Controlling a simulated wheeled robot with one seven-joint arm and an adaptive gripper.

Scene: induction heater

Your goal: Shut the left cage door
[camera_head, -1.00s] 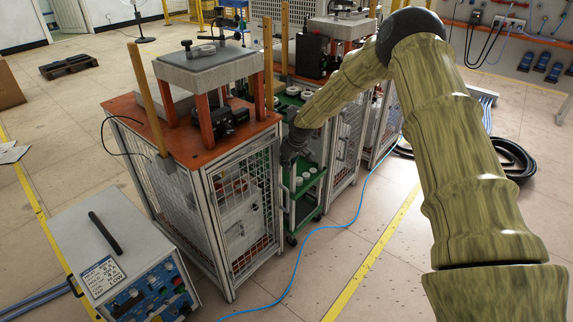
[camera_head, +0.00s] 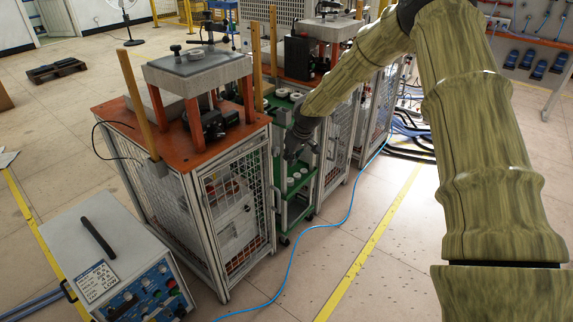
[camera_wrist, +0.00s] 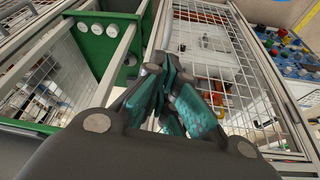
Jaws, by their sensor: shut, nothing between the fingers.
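The left cage has an orange top (camera_head: 110,107) and mesh sides. Its mesh door (camera_head: 235,215) is on the front right face, with a handle (camera_head: 277,200) at its right edge. I cannot tell whether the door is fully flush with its frame. My gripper (camera_head: 295,153) points down just right of the door's upper right edge, in front of the green cart. In the wrist view, my gripper (camera_wrist: 172,103) has its teal-padded fingers together and empty, beside a mesh panel (camera_wrist: 215,50). Contact with it cannot be told.
The green cart (camera_head: 300,190) stands between the left cage and another cage (camera_head: 340,135). A grey control box (camera_head: 115,245) stands at the front left. A blue cable (camera_head: 290,270) crosses the otherwise clear floor beside a yellow line (camera_head: 370,255).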

